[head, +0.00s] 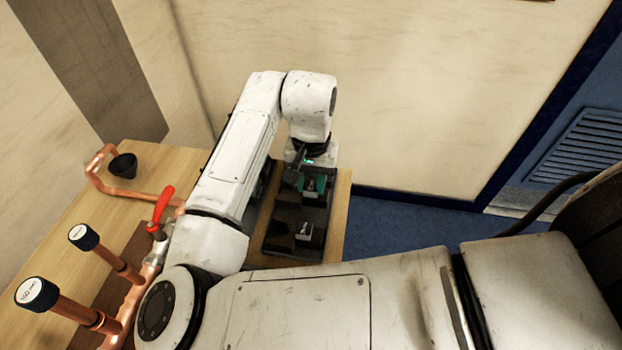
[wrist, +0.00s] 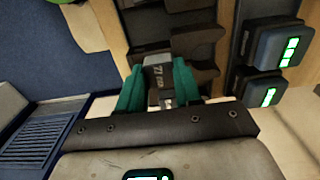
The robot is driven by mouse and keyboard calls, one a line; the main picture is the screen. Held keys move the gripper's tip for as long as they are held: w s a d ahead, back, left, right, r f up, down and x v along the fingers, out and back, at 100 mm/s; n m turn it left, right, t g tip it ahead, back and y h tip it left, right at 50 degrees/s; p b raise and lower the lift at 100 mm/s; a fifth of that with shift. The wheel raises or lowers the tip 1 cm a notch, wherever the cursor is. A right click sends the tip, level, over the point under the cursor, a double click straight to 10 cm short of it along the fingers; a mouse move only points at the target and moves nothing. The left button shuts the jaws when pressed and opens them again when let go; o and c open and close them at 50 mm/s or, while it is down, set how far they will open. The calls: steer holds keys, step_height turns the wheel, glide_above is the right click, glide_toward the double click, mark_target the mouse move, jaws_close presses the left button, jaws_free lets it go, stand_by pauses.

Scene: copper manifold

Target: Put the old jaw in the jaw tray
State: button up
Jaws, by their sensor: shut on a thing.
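My gripper (wrist: 159,75) shows two teal fingers in the wrist view, shut on a small grey block with dark markings, the jaw (wrist: 158,82). In the head view my gripper (head: 311,184) is at the far part of the dark jaw tray (head: 270,243), pointing down. The tray's dark compartment walls also show in the wrist view (wrist: 196,46), just beyond the fingertips. Another small grey piece (head: 304,230) sits in a nearer compartment of the tray. I cannot tell whether the held jaw touches the tray floor.
Copper pipes (head: 128,300) with black-capped ends and a red-handled valve (head: 161,205) stand on the wooden bench (head: 70,235) at left.

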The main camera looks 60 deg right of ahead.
steer(key=shift+f+b, duration=0.9)
steer(key=shift+f, duration=0.75)
stand_by(0.4)
steer(key=o, duration=1.5)
steer(key=shift+o, duration=0.2)
steer(key=shift+r+p, duration=3.55)
steer(key=shift+r, duration=0.45)
